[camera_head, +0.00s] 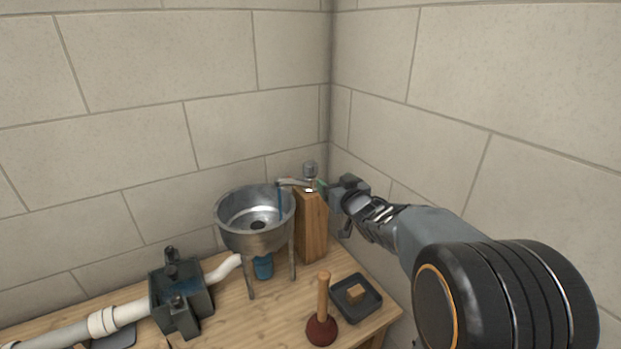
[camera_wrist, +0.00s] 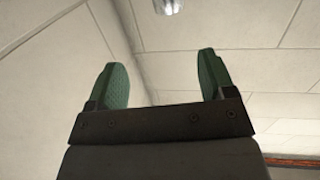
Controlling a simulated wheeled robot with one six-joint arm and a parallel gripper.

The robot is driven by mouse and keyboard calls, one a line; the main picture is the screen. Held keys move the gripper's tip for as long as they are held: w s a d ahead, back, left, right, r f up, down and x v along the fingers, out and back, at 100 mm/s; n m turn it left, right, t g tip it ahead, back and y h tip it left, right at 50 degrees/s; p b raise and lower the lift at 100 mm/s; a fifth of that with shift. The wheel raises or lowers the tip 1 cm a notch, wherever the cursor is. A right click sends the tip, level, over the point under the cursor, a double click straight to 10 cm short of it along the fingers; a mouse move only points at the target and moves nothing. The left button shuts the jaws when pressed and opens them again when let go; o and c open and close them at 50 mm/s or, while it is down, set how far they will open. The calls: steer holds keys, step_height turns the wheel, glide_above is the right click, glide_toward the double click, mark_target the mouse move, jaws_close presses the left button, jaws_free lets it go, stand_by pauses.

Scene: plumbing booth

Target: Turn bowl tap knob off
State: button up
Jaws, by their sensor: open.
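The metal bowl (camera_head: 228,232) stands on legs on the wooden bench. The tap knob (camera_head: 310,168) is a small grey cylinder on top of the tap, on a wooden block (camera_head: 312,228) right of the bowl. The spout (camera_head: 290,182) points left over the bowl, and a blue stream (camera_head: 279,203) hangs below its end. My gripper (camera_head: 322,185) reaches in from the right, its tip close to the tap. In the wrist view its two green fingers (camera_wrist: 160,82) are apart with nothing between them. A shiny metal piece, apparently the knob (camera_wrist: 170,6), shows beyond them at the top edge.
A plunger (camera_head: 322,318) and a dark tray (camera_head: 372,303) holding a small block stand at the bench front. A dark green vise-like fixture (camera_head: 180,295) and white pipe (camera_head: 128,315) lie at left. A blue cup (camera_head: 263,268) sits under the bowl. Walls meet just behind the tap.

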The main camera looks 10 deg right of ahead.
mark_target(313, 168)
steer(key=shift+n+y, duration=0.4)
steer(key=shift+y, duration=0.5)
steer(key=p+x, duration=0.1)
steer(key=x, duration=0.4)
steer(key=p+x, duration=0.1)
steer(key=x, duration=0.9)
steer(key=shift+f+p, duration=0.3)
steer(key=shift+p, duration=0.1)
steer(key=shift+c, duration=0.3)
steer(key=c, duration=0.9)
steer(key=shift+o, duration=0.2)
steer(key=shift+f+t+b, duration=0.1)
steer(key=shift+t+b, duration=0.2)
